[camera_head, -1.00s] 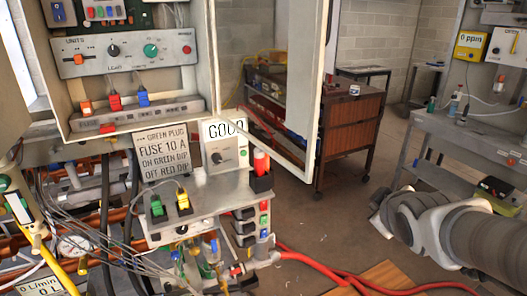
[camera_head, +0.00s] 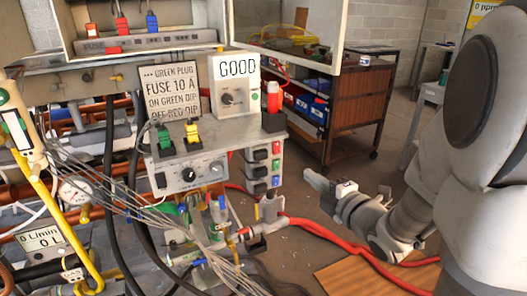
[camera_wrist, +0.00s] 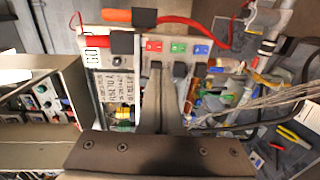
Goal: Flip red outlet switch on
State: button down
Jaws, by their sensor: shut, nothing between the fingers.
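The red outlet switch (camera_head: 276,147) is at the top of a vertical row on the right side of the grey box. A green switch (camera_head: 276,164) and a blue switch (camera_head: 276,181) sit below it, beside black outlets (camera_head: 257,170). In the wrist view the red switch (camera_wrist: 154,45) is leftmost of the three, beyond the fingertips. My gripper (camera_head: 312,180) is shut and empty, to the right of the switches and apart from them, pointing toward the box. It also shows in the wrist view (camera_wrist: 167,72). I cannot tell the switch's position.
A white meter reading GOOD (camera_head: 236,85) and a red-topped black holder (camera_head: 273,108) stand on the box. Red hoses (camera_head: 330,235) run along the floor below my gripper. Thin loose wires hang at the box's left. A brown cart (camera_head: 355,110) stands behind.

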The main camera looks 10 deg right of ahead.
aim_at(277, 152)
jog(key=shift+w, duration=0.1)
dwell(0.3)
jog(key=b+x, duration=0.1)
jog(key=x, duration=1.3)
